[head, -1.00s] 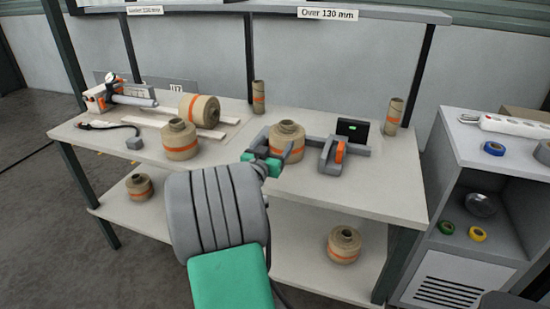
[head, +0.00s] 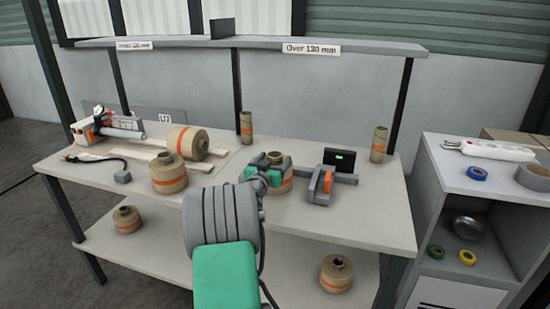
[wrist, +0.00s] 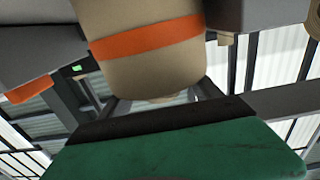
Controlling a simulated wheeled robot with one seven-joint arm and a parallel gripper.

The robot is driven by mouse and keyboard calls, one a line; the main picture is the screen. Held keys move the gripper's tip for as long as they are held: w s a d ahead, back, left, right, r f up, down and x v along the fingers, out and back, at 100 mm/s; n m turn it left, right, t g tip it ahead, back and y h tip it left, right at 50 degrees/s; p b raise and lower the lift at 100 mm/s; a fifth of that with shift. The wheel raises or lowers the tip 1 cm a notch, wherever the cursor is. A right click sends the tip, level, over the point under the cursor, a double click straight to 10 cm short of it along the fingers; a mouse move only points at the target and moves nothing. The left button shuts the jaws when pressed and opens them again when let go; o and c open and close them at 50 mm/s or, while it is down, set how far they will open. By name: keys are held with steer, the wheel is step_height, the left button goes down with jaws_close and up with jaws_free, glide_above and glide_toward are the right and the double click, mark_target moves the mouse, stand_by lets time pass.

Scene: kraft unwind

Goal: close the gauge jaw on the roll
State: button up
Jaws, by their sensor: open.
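The brown kraft roll (head: 286,185) with an orange band stands on the bench in the gauge. The gauge's sliding jaw (head: 318,186), grey with an orange part (head: 328,181), stands to the right of the roll with a gap between them. The gauge's display (head: 339,160) glows green behind it. My gripper (head: 264,176) is open, over the near left side of the roll and hiding part of it and of the gauge's left end. In the wrist view the roll (wrist: 150,68) fills the upper middle, above a green and dark gripper part. I cannot tell whether they touch.
Another roll (head: 168,176) stands to the left, and one lies on its side (head: 187,142) behind it. Slim tubes stand at the back (head: 246,127) and back right (head: 379,145). The bench (head: 360,220) is clear in front of the gauge. A grey cabinet (head: 455,180) stands to the right.

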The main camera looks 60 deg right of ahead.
steer(key=shift+w+d, duration=0.1)
steer(key=shift+d, duration=0.4)
jaws_close()
stand_by(0.5)
jaws_free()
